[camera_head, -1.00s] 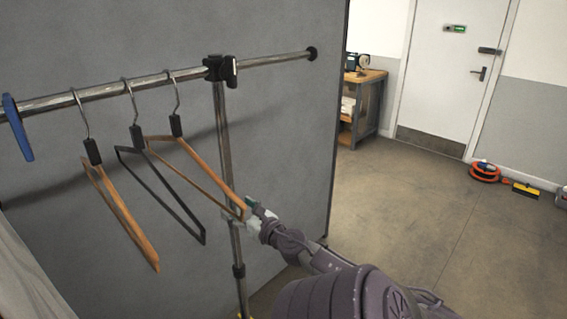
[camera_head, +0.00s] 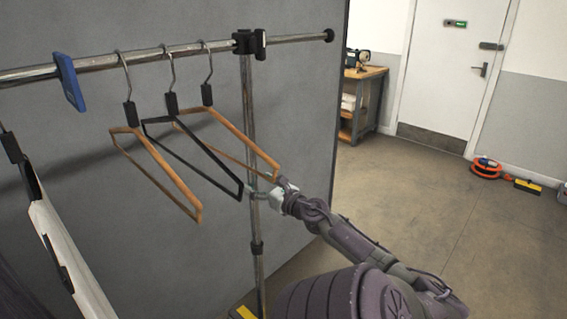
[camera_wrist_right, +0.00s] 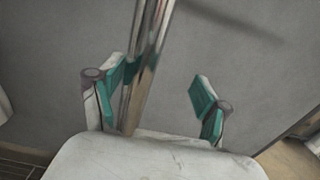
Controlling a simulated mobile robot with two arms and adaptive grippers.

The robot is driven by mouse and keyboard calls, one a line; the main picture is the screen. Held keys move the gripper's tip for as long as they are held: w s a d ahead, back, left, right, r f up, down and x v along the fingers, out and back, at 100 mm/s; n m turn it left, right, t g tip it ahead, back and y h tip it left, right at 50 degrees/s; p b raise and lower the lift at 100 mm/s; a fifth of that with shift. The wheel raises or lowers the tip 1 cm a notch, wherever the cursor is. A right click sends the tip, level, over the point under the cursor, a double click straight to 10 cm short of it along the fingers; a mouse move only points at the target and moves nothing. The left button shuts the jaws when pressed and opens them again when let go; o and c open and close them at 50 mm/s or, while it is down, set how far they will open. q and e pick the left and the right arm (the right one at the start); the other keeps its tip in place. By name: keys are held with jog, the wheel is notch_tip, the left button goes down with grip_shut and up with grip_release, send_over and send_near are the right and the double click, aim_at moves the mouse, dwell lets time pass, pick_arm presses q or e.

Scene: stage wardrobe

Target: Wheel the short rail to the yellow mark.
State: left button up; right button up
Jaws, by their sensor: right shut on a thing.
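The rail (camera_head: 205,49) is a chrome bar with a black clamp on a chrome upright post (camera_head: 250,135). It also shows in the right wrist view (camera_wrist_right: 146,60). My right gripper (camera_head: 262,194) is shut on the post below the hangers; in the wrist view the post stands between its teal pads, close to the left one. A blue tag (camera_head: 69,82), two wooden hangers (camera_head: 160,170) and a black hanger (camera_head: 195,150) hang on the rail. A yellow patch (camera_head: 243,312) shows at the bottom edge by the post's foot; I cannot tell whether it is the mark. My left gripper is out of view.
A grey partition (camera_head: 300,130) stands close behind the rail. A white garment (camera_head: 70,250) hangs at the lower left. A wooden workbench (camera_head: 362,95), a white door (camera_head: 450,70), an orange cable reel (camera_head: 485,168) and a yellow item (camera_head: 527,185) lie beyond open floor at right.

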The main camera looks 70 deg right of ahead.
jog(key=shift+s+d+b, duration=1.95)
jog(key=shift+d+b, duration=0.45)
jog(key=shift+d, duration=1.6)
jog(key=a+p+v, duration=0.1)
jog(key=p+v, duration=0.1)
jog(key=v, duration=1)
jog(key=shift+w+a+p, duration=0.2)
jog(key=shift+w+p, duration=0.1)
jog(key=shift+p, duration=0.05)
